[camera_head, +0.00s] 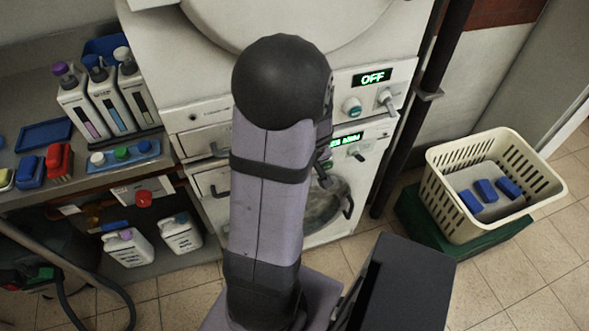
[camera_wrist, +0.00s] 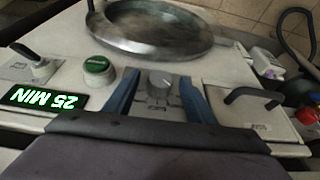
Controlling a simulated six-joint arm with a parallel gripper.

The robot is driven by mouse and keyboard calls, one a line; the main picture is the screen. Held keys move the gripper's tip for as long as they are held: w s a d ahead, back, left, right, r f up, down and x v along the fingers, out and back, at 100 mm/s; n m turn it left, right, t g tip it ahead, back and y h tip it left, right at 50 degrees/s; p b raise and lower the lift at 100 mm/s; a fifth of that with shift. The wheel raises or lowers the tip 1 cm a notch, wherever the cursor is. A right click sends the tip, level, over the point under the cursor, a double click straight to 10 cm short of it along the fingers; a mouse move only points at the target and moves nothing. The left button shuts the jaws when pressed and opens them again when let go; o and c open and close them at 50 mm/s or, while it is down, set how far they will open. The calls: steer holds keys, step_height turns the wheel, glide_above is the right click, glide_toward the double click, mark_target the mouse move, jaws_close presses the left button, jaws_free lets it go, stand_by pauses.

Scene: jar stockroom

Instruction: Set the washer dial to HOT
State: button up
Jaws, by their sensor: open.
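The washer is the lower white machine (camera_head: 372,140) in the head view, with a lit green display (camera_head: 346,139) and a round glass door. In the wrist view its panel appears upside down, and the display (camera_wrist: 42,99) reads 25 MIN. A grey dial (camera_wrist: 160,79) with a light pointer mark sits on a dark plate with small labels too blurred to read. My gripper (camera_wrist: 160,95) is open, with one blue finger on each side of the dial; I cannot tell whether they touch it. In the head view my arm hides the dial and most of my gripper.
Beside the dial are a green button (camera_wrist: 97,65), a lever (camera_wrist: 34,62) and a drawer with a black handle (camera_wrist: 252,96). The upper machine's display (camera_head: 371,77) reads OFF. Bottles (camera_head: 105,95) stand on the left shelf. A cream basket (camera_head: 440,185) holds blue blocks.

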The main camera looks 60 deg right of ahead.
steer(key=shift+c, duration=0.5)
steer(key=c, duration=0.9)
steer(key=shift+c, duration=0.2)
steer(key=shift+d+f+b, duration=0.1)
steer(key=shift+b, duration=0.35)
steer(key=shift+s+d+f+m+t+y+b, duration=0.3)
steer(key=shift+m+t+y+b, duration=0.45)
steer(key=shift+t+y+b, duration=1.25)
steer(key=shift+s+d+f+m+t+y+b, duration=0.15)
steer(key=shift+f+m+t+y+b, duration=0.25)
steer(key=shift+m+t+y+b, duration=1.45)
steer(key=shift+s+d+f+n+t+y+b, duration=0.1)
steer(key=shift+s+f+n+t+y+b, duration=0.2)
steer(key=shift+t+y+b, duration=1.8)
steer(key=shift+w+t+h+p, duration=0.1)
steer(key=shift+t+h+p, duration=0.85)
steer(key=shift+p, duration=0.1)
